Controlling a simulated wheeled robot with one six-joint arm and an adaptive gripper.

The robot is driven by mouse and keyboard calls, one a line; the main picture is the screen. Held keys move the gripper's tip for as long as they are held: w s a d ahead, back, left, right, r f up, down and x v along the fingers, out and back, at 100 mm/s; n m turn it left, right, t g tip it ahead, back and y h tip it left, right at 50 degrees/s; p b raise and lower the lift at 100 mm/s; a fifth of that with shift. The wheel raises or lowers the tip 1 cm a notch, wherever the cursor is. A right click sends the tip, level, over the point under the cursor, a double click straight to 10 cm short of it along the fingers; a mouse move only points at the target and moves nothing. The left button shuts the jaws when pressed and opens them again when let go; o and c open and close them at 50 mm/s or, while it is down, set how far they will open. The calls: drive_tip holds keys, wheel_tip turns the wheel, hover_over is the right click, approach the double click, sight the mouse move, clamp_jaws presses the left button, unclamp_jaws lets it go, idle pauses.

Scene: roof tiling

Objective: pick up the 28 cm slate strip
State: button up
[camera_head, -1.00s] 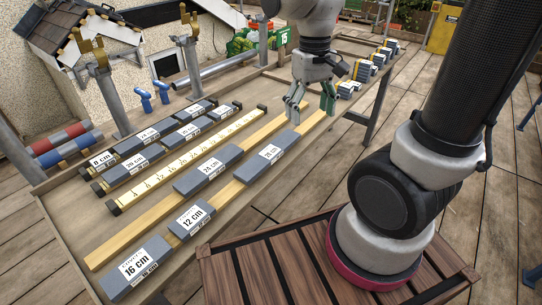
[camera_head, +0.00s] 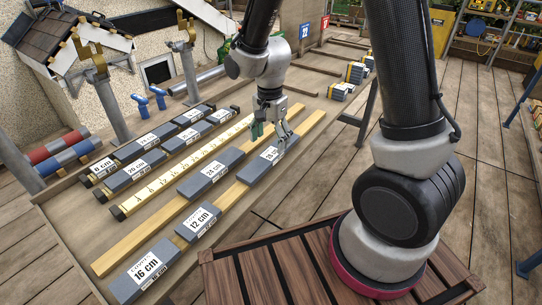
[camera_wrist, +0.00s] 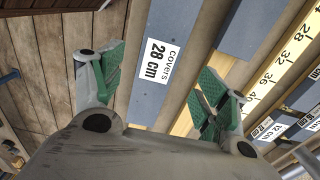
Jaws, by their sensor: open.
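The fingers are apart on either side and hold nothing. I cannot tell the exact height of the fingers above the strip.
Beside it lies another labelled strip (camera_head: 210,172), with a 12 cm strip (camera_head: 198,222) and a 16 cm strip (camera_head: 145,270) nearer. A yellow ruler (camera_head: 185,165) and a row of more strips (camera_head: 140,172) lie to the left. Metal posts (camera_head: 110,95) stand at the back left.

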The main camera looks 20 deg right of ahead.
sight(270, 154)
wheel_tip(270, 154, down, 5)
drive_tip(key=shift+s+a+r, duration=0.1)
drive_tip(key=shift+s+r, duration=0.05)
drive_tip(key=shift+c, duration=0.5)
drive_tip(key=c, duration=1.3)
